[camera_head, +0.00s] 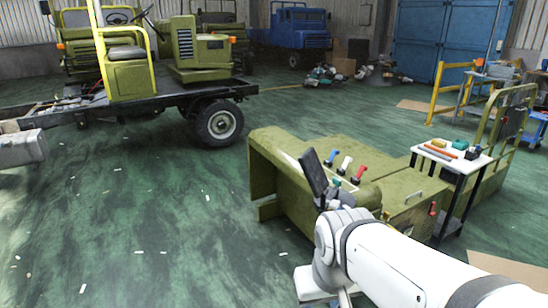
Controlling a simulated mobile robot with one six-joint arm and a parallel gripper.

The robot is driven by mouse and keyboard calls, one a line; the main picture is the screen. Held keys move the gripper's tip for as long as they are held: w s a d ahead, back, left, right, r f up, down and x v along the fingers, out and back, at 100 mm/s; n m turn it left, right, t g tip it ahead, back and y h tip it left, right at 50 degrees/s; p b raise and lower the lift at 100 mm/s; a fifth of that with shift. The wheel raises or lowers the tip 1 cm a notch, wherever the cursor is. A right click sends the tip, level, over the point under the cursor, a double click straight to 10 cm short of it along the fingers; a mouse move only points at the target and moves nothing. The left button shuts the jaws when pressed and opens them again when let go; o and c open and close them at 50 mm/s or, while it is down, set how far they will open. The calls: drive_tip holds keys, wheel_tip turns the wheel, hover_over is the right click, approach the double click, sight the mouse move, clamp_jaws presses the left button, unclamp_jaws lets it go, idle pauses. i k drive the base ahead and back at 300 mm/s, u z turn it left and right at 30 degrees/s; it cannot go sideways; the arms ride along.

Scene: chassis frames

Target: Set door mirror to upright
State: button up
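A dark flat rectangular piece (313,174), which looks like the door mirror, stands tilted with its top leaning left. It is just above the end of my white arm, in front of an olive-green vehicle body part (275,160) on the floor. My gripper (330,200) seems to be at the lower end of the dark piece, partly hidden behind my wrist. I cannot tell whether its fingers touch or hold the piece. Small blue (332,156), white (345,165) and red (361,173) handled items stand on the green part just behind.
A small table (418,153) with tools stands right of the green part. A truck chassis (150,100) stands at the left, a blue truck (293,30) at the back. A yellow rail (438,90) is at right. The floor at lower left is mostly clear.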

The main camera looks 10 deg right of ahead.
sight(309, 162)
drive_tip(key=z, duration=0.05)
drive_tip(key=i, duration=1.5)
drive_tip(key=u, duration=0.05)
